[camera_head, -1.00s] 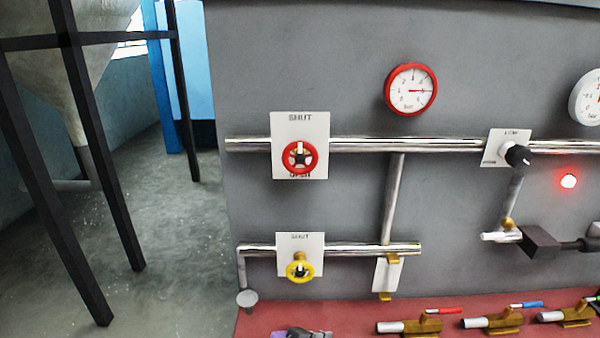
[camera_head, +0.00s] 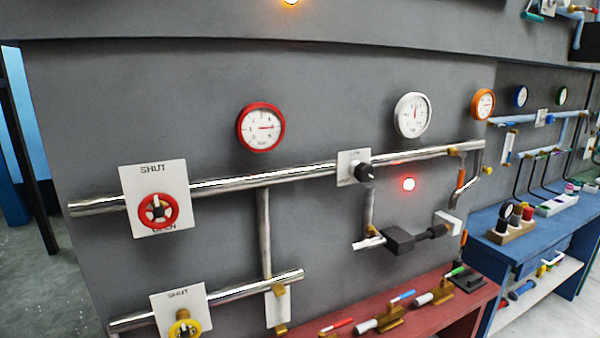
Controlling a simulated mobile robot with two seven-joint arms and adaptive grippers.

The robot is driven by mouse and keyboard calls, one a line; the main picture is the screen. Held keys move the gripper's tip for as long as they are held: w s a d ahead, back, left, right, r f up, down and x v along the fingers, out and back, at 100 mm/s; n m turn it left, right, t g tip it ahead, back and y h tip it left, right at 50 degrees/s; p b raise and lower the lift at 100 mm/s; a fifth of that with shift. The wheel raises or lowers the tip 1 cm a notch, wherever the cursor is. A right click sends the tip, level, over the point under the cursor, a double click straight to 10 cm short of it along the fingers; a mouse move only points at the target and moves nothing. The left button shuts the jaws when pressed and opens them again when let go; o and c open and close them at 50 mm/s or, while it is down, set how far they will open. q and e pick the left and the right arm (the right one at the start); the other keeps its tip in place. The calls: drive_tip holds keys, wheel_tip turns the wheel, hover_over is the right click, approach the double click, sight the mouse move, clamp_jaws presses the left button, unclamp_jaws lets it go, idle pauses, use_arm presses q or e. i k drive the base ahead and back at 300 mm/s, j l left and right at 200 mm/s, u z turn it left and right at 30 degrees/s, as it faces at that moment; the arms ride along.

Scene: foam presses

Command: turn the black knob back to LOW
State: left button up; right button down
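The black knob (camera_head: 365,172) sits on a white plate (camera_head: 347,166) on the upper steel pipe, right of centre in the head view. The lettering on its plate is too small to read, and I cannot tell which mark the knob points at. A red light (camera_head: 409,184) glows just right of and below the knob. A white-rimmed gauge (camera_head: 412,115) is above it to the right. Neither of my grippers shows in this view.
A red handwheel (camera_head: 158,211) and a yellow handwheel (camera_head: 184,329) are at the left on plates marked SHUT. A red-rimmed gauge (camera_head: 261,127) hangs above the pipe. A red bench (camera_head: 425,311) with valves runs below; a blue bench (camera_head: 520,248) is at right.

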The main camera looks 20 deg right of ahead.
sight(365, 171)
drive_tip(key=z, duration=1.25)
